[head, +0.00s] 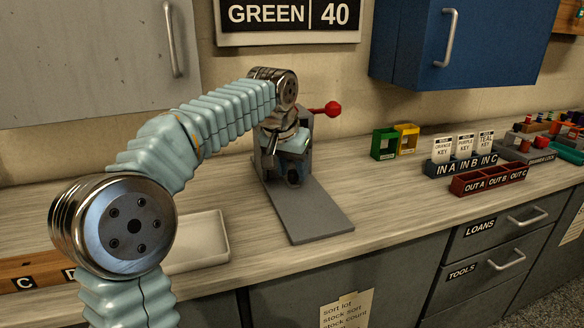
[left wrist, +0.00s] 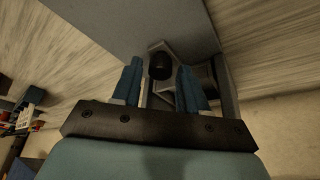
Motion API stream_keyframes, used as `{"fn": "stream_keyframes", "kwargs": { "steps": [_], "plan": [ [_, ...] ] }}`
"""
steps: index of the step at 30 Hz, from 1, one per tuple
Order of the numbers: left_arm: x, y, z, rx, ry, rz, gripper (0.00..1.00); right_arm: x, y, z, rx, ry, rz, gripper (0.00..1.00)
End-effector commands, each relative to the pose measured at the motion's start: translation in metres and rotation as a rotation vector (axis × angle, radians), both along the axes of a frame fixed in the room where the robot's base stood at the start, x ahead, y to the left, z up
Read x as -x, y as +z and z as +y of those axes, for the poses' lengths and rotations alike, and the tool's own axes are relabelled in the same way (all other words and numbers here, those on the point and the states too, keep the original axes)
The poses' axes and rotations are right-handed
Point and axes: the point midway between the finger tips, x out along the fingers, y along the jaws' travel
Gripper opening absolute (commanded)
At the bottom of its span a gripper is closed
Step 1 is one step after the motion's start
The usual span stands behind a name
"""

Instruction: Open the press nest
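The grey press stands on the counter against the wall, with a red ball-ended lever (head: 326,109) and a flat grey base plate (head: 308,212) reaching toward the front edge. My left gripper (head: 291,178) is low in front of the press body, over the back of the plate, and hides much of the press. In the left wrist view my blue fingers (left wrist: 158,72) stand apart, with a dark round knob (left wrist: 159,66) between their tips and visible gaps beside it. Grey angular metal parts lie behind the knob. I cannot tell whether the nest is open. My right gripper is not in view.
A white tray (head: 207,243) sits left of the press, partly behind my arm. Green (head: 384,144) and yellow (head: 406,138) holders, a dark key rack (head: 461,167) and a red out-tray (head: 489,181) stand to the right. Counter between press and racks is clear.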

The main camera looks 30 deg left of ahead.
Motion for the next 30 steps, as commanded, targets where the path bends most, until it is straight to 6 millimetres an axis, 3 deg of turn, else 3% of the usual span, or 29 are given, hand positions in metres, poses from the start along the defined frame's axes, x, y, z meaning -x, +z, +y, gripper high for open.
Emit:
{"fn": "stream_keyframes", "kwargs": {
  "steps": [1, 8, 17, 30],
  "plan": [
    [0.0, 0.0, 0.0, 0.0, 0.0, 0.0, 0.34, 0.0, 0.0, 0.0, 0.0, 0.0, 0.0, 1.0],
    [0.0, 0.0, 0.0, 0.0, 0.0, 0.0, 0.0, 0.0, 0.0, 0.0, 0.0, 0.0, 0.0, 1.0],
    [0.003, -0.001, -0.004, 0.001, -0.002, 0.0, 0.0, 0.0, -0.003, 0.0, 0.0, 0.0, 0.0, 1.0],
    [0.07, -0.001, -0.084, 0.001, -0.006, -0.001, 0.0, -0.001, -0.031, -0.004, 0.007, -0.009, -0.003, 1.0]
  ]
}}
